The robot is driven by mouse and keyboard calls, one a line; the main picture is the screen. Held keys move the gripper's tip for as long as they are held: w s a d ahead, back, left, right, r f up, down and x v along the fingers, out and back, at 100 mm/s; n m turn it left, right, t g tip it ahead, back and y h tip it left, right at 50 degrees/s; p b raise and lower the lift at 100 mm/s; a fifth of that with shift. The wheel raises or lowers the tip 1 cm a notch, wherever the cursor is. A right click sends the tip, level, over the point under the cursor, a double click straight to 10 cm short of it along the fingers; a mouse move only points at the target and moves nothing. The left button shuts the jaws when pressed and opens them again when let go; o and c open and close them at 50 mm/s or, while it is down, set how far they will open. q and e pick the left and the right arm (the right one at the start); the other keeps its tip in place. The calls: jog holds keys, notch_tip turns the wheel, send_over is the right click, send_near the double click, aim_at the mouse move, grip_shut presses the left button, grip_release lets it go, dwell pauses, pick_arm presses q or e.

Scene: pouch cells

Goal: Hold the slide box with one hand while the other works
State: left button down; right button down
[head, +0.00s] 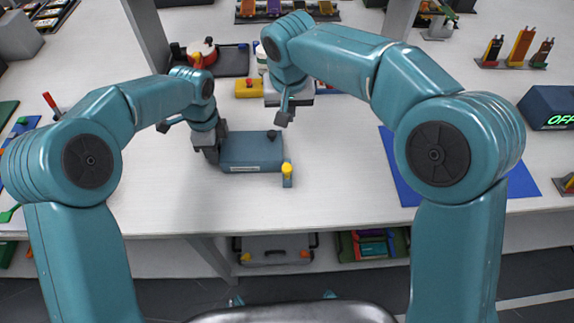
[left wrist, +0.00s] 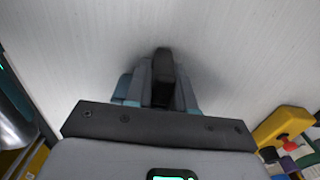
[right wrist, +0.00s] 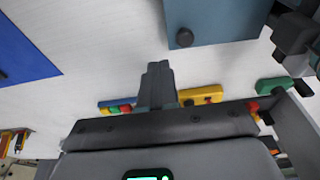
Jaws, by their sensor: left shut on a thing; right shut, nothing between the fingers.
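The slide box (head: 250,152) is a flat blue-teal box with a dark round knob on top, standing on the white table left of centre. My left gripper (head: 211,153) is shut on its left end.
A small post with a yellow top (head: 287,170) stands by the box's front right corner. A yellow block (head: 248,89) lies behind the box, near a dark tray (head: 233,62). A blue mat (head: 400,175) lies at the right, partly behind my right arm. The table between box and mat is clear.

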jog(key=g, duration=0.2)
send_near(287, 166)
jog(key=s, duration=0.4)
jog(key=shift+w+a+f, duration=0.1)
jog(key=shift+f, duration=2.1)
jog(key=shift+w+f, duration=0.1)
jog(key=shift+f, duration=2.1)
jog(key=shift+w, duration=0.15)
jog(key=shift+w, duration=1.8)
jog(key=shift+s+r, duration=0.25)
jog(key=shift+r, duration=0.75)
jog(key=shift+s+r, duration=0.3)
jog(key=shift+r, duration=0.75)
jog(key=shift+s+r, duration=0.25)
jog(key=shift+r, duration=0.75)
